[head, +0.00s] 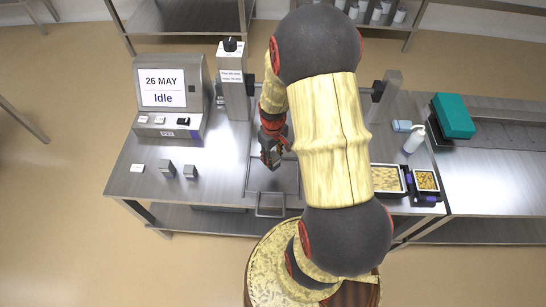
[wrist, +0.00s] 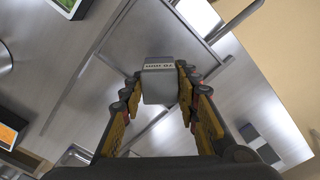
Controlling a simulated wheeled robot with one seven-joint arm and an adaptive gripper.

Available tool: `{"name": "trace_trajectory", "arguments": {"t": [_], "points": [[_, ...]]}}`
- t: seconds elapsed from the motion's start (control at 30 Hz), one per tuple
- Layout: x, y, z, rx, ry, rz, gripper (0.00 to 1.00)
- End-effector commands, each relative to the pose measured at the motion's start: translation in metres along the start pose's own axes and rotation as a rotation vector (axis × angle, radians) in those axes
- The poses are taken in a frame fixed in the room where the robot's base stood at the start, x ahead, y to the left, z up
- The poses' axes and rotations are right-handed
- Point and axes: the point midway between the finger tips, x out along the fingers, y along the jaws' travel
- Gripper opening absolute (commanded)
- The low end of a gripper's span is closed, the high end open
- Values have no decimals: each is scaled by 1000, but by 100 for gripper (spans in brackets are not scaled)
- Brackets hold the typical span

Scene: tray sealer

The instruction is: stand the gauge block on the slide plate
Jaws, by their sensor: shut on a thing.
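The gauge block (wrist: 160,82) is a grey block with a white "mm" label that appears upside down in the wrist view. My gripper (wrist: 158,92) is shut on it, with one finger on each side. In the head view my gripper (head: 270,158) points down over the slide plate (head: 262,185), a grey metal plate with a front handle (head: 270,211). The held block is not clear in the head view. I cannot tell whether its underside touches the plate.
Two small grey blocks (head: 190,171) and a white piece (head: 137,168) sit left on the table. A control panel (head: 168,95) reading "Idle" stands behind them. Filled trays (head: 386,193), a white bottle (head: 413,139) and a teal box (head: 453,115) are on the right.

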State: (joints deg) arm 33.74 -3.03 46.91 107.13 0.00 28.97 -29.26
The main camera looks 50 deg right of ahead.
Motion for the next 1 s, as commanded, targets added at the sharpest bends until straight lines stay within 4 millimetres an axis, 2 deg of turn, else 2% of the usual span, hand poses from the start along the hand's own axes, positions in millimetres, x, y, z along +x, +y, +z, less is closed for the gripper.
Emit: {"name": "trace_trajectory", "arguments": {"t": [0.6, 1.0], "points": [[56, 0, 0, 0, -2, -1, 1], [63, 0, -1, 0, 0, 0, 1]]}}
